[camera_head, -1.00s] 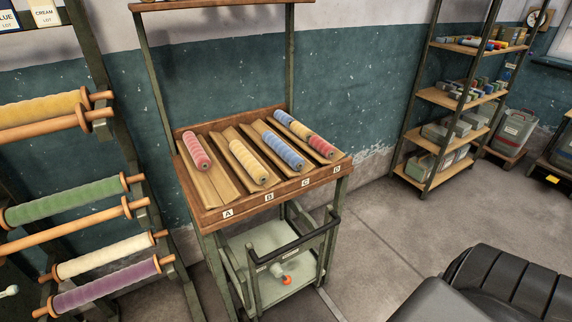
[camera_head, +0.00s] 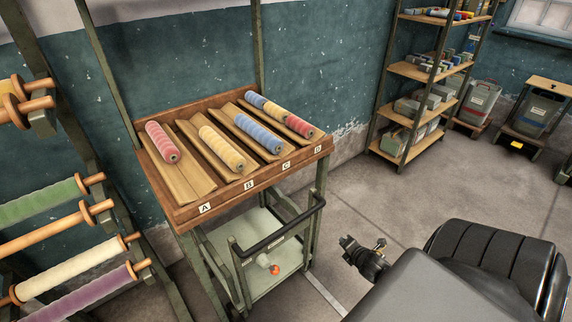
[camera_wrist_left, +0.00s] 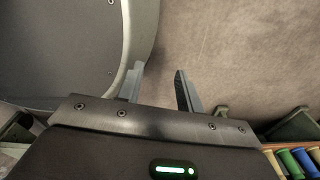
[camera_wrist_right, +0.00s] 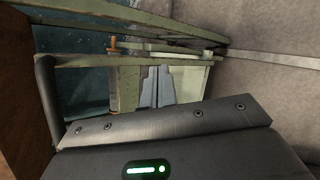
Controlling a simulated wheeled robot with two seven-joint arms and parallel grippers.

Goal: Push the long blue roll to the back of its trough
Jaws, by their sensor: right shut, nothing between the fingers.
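The long blue roll (camera_head: 259,133) lies in the trough marked C of the wooden sloped rack (camera_head: 182,212) in the head view. Its near end is close to the front of the trough, and bare trough shows behind its far end. My right gripper (camera_head: 346,241) is low, to the right of the rack and apart from the roll. In the right wrist view its fingers (camera_wrist_right: 157,88) are together and empty. My left gripper (camera_wrist_left: 160,88) is open and empty in the left wrist view, over the floor; the head view does not show it.
A pink-red roll (camera_head: 162,142) lies in trough A and a yellow roll (camera_head: 221,148) in trough B. Trough D holds short blue, yellow and red rolls (camera_head: 299,126). A green cart (camera_head: 262,225) with a black handle stands under the rack.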

